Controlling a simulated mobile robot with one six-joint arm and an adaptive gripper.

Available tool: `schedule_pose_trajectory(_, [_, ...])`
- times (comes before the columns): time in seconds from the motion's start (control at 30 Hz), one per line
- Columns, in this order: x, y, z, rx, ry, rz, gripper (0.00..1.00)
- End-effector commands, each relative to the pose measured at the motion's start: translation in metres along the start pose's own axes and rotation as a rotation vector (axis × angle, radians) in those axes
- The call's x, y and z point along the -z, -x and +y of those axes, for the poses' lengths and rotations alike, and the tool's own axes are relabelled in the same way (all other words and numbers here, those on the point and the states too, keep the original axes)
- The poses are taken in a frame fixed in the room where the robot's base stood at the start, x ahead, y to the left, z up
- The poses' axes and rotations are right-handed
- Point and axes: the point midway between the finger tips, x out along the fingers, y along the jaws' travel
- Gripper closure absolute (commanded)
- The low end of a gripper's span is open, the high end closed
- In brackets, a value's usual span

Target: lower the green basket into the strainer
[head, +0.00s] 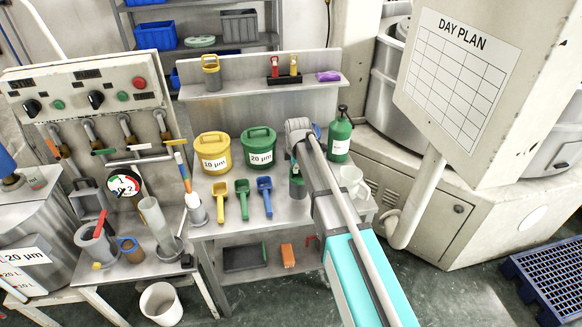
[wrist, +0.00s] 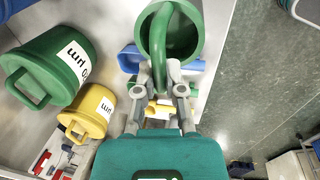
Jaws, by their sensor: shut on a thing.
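The green basket (wrist: 145,42) is a round, open cup with an arched handle, seen from above in the wrist view. My gripper (wrist: 166,72) is shut on its handle. In the head view the basket (head: 297,188) hangs below the end of my arm, over the right half of the bench (head: 289,212). My fingers are mostly hidden by my arm there. I cannot tell for certain which vessel is the strainer. A grey pot with a red handle (head: 97,247) and a blue-grey cup (head: 128,250) stand on the left table, well away from the basket.
Yellow (head: 213,152) and green (head: 259,147) lidded tubs stand behind yellow, green and blue scoops (head: 265,197). A green bottle (head: 340,137) and white jug (head: 354,182) are on the right. A shelf (head: 225,91) runs behind. A measuring cylinder (head: 156,220) stands left.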

Motion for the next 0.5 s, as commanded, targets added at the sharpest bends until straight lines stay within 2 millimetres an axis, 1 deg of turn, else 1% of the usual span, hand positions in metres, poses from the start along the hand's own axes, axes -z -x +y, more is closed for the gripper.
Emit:
schedule_pose_trajectory(0.03, [-0.005,0.013,-0.001,0.0,-0.002,0.0,1.0])
schedule_pose_trajectory(0.33, [-0.032,0.051,-0.006,0.0,-0.002,0.0,1.0])
schedule_pose_trajectory(0.5, [-0.066,0.067,-0.018,0.0,-0.004,0.0,1.0])
